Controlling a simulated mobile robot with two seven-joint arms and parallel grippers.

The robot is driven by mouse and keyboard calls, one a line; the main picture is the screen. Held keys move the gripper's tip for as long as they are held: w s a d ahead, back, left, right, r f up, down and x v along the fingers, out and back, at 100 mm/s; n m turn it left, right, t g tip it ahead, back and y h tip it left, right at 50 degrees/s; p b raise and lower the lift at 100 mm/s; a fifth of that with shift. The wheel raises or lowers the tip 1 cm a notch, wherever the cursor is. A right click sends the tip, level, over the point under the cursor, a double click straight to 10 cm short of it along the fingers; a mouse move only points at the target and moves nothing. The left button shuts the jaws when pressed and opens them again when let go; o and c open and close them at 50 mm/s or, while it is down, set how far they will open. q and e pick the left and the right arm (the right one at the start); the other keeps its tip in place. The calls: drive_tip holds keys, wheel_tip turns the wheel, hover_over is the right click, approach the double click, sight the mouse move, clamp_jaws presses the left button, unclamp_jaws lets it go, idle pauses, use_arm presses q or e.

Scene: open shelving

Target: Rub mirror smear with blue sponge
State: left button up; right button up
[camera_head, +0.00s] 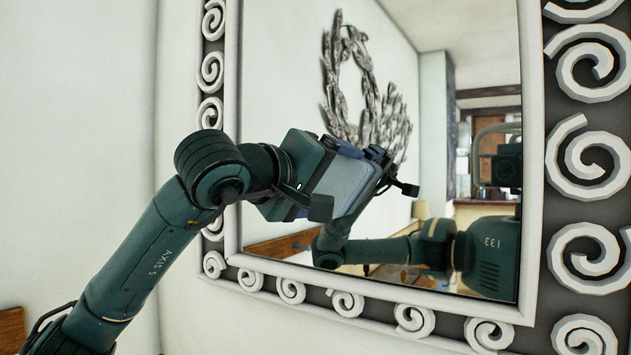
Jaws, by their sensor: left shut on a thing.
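A large mirror (280,60) hangs on the wall in a white frame with scroll ornaments. My left gripper (325,190) reaches in from the left to the front of the glass. It is shut on the blue sponge (343,184), a flat light-blue block held between its fingers. The sponge is at or very close to the glass; I cannot tell for certain whether it touches. No smear shows clearly on the visible glass, and the gripper and sponge hide part of the surface. My right gripper is not in view.
The scrolled frame (590,165) stands out around the glass. The mirror reflects my own arm and body, a leafy wall wreath and a room behind. Bare white wall (80,120) lies to the left. A brown wooden piece (12,328) shows at lower left.

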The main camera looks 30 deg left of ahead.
use_arm(q)
drive_tip(key=shift+s+d, duration=0.2)
drive_tip(key=shift+d, duration=2)
drive_tip(key=shift+s+a+f+b, duration=0.15)
drive_tip(key=shift+s+b, duration=0.15)
drive_tip(key=shift+s, duration=0.25)
drive_tip(key=shift+d+f+b+v, duration=0.15)
drive_tip(key=shift+b+v, duration=0.1)
drive_tip(key=shift+v, duration=0.95)
drive_tip(key=shift+d+f+b+v, duration=0.1)
drive_tip(key=shift+b+v, duration=0.15)
drive_tip(key=shift+v, duration=1)
drive_tip(key=shift+s+r, duration=0.1)
drive_tip(key=v, duration=0.3)
drive_tip(key=shift+d, duration=0.2)
drive_tip(key=shift+f+b, duration=0.25)
drive_tip(key=shift+b, duration=0.1)
